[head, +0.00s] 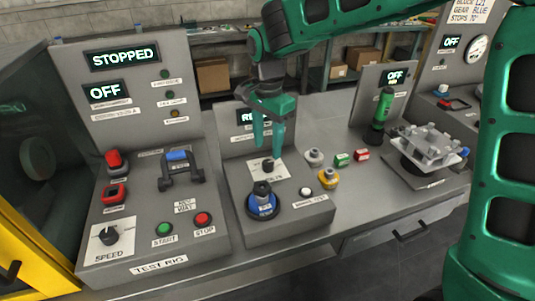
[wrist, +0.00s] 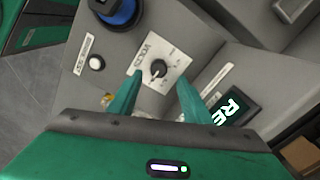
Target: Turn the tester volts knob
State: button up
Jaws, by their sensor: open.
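The volts knob (head: 268,165) is a small black knob on a white dial plate, on the sloped face of the middle console. In the wrist view the knob (wrist: 158,68) lies just beyond and between the fingertips, with its plate labelled VOLTS. My gripper (head: 268,145) is green, points down and is open above the knob. In the wrist view its two fingers (wrist: 155,85) are spread apart with nothing between them. The fingers partly cover the console's display, which reads "RE" in the part that shows.
A blue-based black part (head: 262,202) stands in front of the knob, with a white button (head: 306,191) to its right. The test rig panel (head: 150,220) with a speed knob (head: 109,236) is at left.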

aim_at(268, 161)
notch_tip(268, 161, up, 5)
jog(key=shift+r, duration=0.1)
dwell(0.4)
jog(key=s+d, duration=0.3)
jog(key=d, duration=0.6)
jog(key=s+d+n+h, duration=0.1)
jog(key=s+d, duration=0.3)
jog(key=d, duration=0.6)
jog(key=s+d, duration=0.3)
jog(key=d, duration=0.6)
jog(key=s+d+f+n, duration=0.1)
jog(key=s+d+f, duration=0.1)
jog(key=s+d, duration=0.3)
jog(key=s+d+f+n+y, duration=0.1)
jog(key=s+d, duration=0.4)
jog(key=s, duration=0.8)
jog(key=shift+s+f, duration=0.35)
jog(key=shift+f, duration=0.4)
